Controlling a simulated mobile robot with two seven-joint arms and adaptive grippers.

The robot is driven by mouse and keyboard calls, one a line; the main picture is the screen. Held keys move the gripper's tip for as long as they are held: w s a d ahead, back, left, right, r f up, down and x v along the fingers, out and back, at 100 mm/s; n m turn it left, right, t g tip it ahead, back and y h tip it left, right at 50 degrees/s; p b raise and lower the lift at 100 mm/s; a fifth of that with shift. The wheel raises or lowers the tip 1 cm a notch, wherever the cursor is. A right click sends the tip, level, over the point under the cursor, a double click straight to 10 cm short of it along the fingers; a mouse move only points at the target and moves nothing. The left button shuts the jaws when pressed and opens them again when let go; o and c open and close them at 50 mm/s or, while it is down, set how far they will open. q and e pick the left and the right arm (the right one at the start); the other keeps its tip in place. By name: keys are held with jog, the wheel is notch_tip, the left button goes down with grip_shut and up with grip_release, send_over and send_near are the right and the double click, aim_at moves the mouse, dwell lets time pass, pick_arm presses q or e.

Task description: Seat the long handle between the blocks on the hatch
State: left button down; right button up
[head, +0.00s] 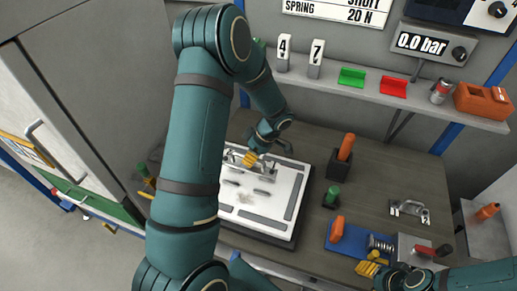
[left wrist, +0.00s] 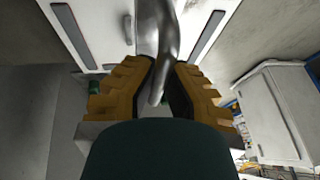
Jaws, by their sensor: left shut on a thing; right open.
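The white hatch (head: 290,178) lies on the bench with dark grey blocks and strips on its face. My left gripper (head: 250,157) is over the far part of the hatch. In the left wrist view its yellow ribbed fingers (left wrist: 160,95) are shut on the silver long handle (left wrist: 168,40), a curved bar running up between them. The hatch (left wrist: 100,35) and its grey strips show behind it. I cannot tell whether the handle touches the hatch or sits between blocks. My right gripper (head: 368,268) is open at the lower right, by the blue mat.
A blue mat (head: 345,250) holds an orange-handled tool and a spring. An orange-topped post (head: 346,148) and a green-topped piece (head: 332,195) stand right of the hatch. A shelf (head: 400,98) runs along the back.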

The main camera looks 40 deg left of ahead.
aim_at(251, 168)
pick_arm(q)
jog(key=shift+s, duration=0.2)
jog(key=shift+w+f+b, duration=0.1)
jog(key=shift+f+b, duration=0.05)
jog(key=shift+b, duration=0.55)
notch_tip(251, 168, down, 6)
jog(key=b, duration=0.5)
jog(key=shift+r+b, duration=0.25)
jog(key=shift+b, duration=0.05)
jog(key=shift+b, duration=1)
dwell(1.3)
jog(key=shift+f+b, duration=1.6)
jog(key=shift+b, duration=0.15)
jog(key=c, duration=1.1)
grip_release()
jog(key=shift+o, duration=0.2)
